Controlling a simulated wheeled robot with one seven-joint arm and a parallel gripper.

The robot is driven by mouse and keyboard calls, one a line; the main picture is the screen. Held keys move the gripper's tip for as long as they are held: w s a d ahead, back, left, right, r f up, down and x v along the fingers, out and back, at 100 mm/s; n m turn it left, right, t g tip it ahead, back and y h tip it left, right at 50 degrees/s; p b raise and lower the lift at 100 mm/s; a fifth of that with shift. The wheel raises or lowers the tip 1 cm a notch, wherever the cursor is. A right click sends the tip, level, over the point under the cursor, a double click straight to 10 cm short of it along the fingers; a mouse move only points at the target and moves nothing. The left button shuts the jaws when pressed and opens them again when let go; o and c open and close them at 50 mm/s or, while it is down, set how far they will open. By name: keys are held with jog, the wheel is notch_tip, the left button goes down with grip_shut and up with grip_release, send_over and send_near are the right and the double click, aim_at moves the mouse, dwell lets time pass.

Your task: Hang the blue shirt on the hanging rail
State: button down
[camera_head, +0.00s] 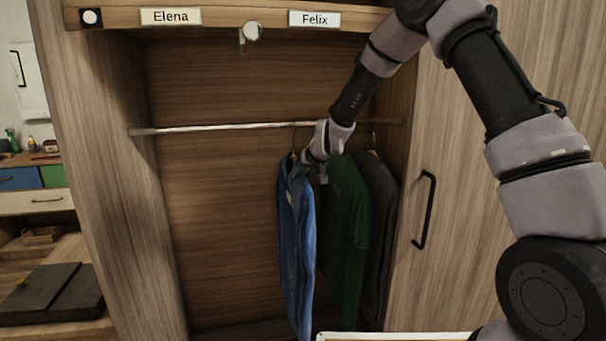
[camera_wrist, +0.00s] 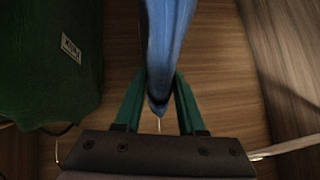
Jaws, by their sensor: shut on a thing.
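The blue shirt (camera_head: 297,240) hangs down in the wardrobe, just left of the green shirt, with a thin hanger hook above it near the rail. My gripper (camera_head: 300,166) is shut on it at the collar. In the wrist view the blue shirt (camera_wrist: 166,45) runs between the green fingers of my gripper (camera_wrist: 158,100). The hanging rail (camera_head: 230,127) spans the wardrobe, passing behind my wrist. I cannot tell whether the blue shirt's hook rests on the rail.
A green shirt (camera_head: 346,225) and a dark grey garment (camera_head: 378,230) hang at the right, close to my gripper. The green shirt also shows in the wrist view (camera_wrist: 45,70). The rail's left half is empty. Name labels (camera_head: 171,17) mark the shelf above.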

jog(key=shift+c, duration=2.1)
grip_release()
jog(key=s+d+r+m, duration=0.1)
jog(key=s+d+r, duration=1.1)
jog(key=r, duration=0.4)
jog(key=s+d+r+m+h, duration=0.1)
jog(key=s+d+r+m, duration=0.1)
jog(key=s+d, duration=0.4)
jog(key=s+d+r+m, duration=0.2)
jog(key=s+d, duration=0.4)
jog(key=s, duration=0.5)
jog(key=s+d+r+m+g+h, duration=0.1)
jog(key=s+d+r+m, duration=0.1)
jog(key=s+d, duration=0.3)
jog(key=s+r, duration=0.1)
jog(key=s, duration=0.3)
jog(key=shift+s+d+r+h, duration=0.15)
jog(key=shift+d+r+h, duration=0.15)
jog(key=shift+d, duration=0.1)
